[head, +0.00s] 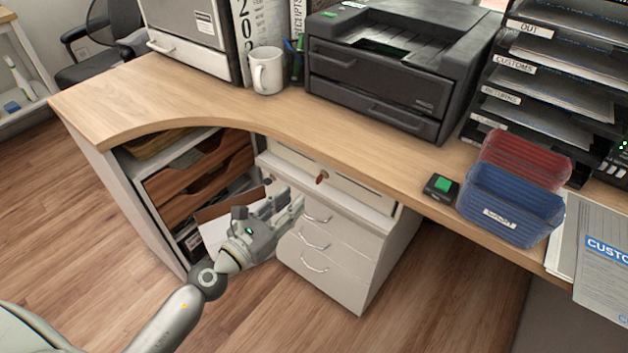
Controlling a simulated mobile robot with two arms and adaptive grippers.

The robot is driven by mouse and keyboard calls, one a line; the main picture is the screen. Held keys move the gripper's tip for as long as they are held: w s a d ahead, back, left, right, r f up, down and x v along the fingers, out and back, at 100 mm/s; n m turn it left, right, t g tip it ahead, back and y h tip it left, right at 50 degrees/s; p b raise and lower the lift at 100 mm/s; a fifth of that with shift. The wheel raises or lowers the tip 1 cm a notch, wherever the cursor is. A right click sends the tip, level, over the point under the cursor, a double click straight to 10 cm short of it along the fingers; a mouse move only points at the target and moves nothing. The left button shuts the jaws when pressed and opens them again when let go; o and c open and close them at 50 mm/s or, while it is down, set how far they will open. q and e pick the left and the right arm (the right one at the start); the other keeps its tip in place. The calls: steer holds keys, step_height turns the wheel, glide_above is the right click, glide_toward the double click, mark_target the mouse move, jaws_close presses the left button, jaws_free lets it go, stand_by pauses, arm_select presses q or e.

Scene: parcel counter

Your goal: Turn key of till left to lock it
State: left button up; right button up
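The till (355,192) is a pale drawer unit under the counter's edge, above a white drawer cabinet. A small reddish-brown key (322,177) sits in its front face. Its exact turn angle is too small to read. My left gripper (296,205) is in front of the cabinet, a little below and left of the key. It is apart from the key, with its fingers spread and nothing visible between them. My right gripper is out of view.
The wooden counter (190,108) overhangs the till. White drawers with wire handles (314,243) are below it, and an open shelf (190,180) with brown trays is to the left. A mug (267,72), printer (395,75) and blue bin (512,205) stand on top.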

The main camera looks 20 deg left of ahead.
mark_target(320, 179)
arm_select(q)
steer(key=p+x, duration=0.1)
steer(key=x, duration=0.7)
steer(key=shift+w+d, duration=0.2)
steer(key=shift+w, duration=0.15)
jaws_close()
